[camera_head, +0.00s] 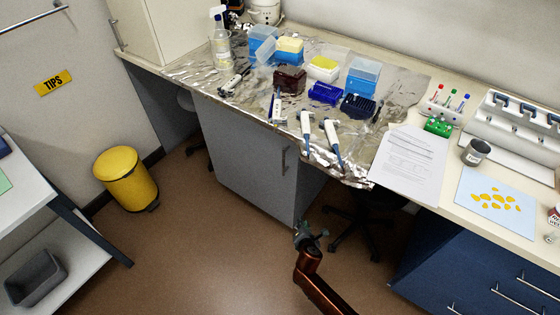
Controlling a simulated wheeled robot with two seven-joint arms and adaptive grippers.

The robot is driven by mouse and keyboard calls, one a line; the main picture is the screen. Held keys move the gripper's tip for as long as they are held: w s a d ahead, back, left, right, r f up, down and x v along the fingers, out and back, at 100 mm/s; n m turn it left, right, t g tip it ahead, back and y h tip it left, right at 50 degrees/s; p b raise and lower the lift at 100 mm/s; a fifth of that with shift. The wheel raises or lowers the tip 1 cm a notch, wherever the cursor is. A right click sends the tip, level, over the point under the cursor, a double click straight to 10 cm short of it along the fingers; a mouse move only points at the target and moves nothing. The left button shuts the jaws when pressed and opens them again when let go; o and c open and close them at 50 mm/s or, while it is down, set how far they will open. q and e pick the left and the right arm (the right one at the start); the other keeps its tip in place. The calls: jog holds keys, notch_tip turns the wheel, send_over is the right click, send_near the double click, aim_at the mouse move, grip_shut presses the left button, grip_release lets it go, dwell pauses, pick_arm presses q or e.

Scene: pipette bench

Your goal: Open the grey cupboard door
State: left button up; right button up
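The grey cupboard (240,160) stands under the bench in the middle of the head view. Its door looks shut, with a vertical metal handle (284,161) near the right edge. My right gripper (309,231) is in front of and below the handle in the picture, apart from the door. It is small and seen from behind, so I cannot tell whether its fingers are open or shut. Nothing shows in it. My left gripper is not in view.
A foil-covered bench top (260,88) above the cupboard holds pipettes and tip boxes. A yellow bin (127,179) stands to the left. A black office chair (362,222) stands right of the cupboard, before blue drawers (465,255). Brown floor (200,250) in front is clear.

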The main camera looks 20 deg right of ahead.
jog(key=w+a+r+n+t+h+b, duration=0.1)
jog(key=w+a+r+n+t+b, duration=0.1)
jog(key=w+r, duration=0.35)
jog(key=w+a+r+n+t+b, duration=0.1)
jog(key=w+a+r+n+t, duration=0.15)
jog(key=r, duration=0.65)
jog(key=n+t+h+b, duration=0.1)
jog(key=n+t+b, duration=0.1)
jog(key=n, duration=0.2)
send_near(284, 159)
jog(key=w, duration=0.4)
jog(key=shift+m, duration=0.25)
jog(key=b+x, duration=0.1)
jog(key=x, duration=0.2)
jog(key=d+b+x, duration=0.1)
jog(key=x, duration=0.1)
jog(key=shift+w+d+f+b, duration=0.1)
jog(key=shift+w+b, duration=0.15)
jog(key=shift+b, duration=0.05)
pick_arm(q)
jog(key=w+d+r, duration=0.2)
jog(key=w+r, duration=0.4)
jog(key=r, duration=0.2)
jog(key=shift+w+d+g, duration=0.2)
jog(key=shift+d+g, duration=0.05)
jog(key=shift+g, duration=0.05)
pick_arm(e)
jog(key=shift+w+d, duration=0.15)
jog(key=shift+w, duration=0.35)
grip_shut()
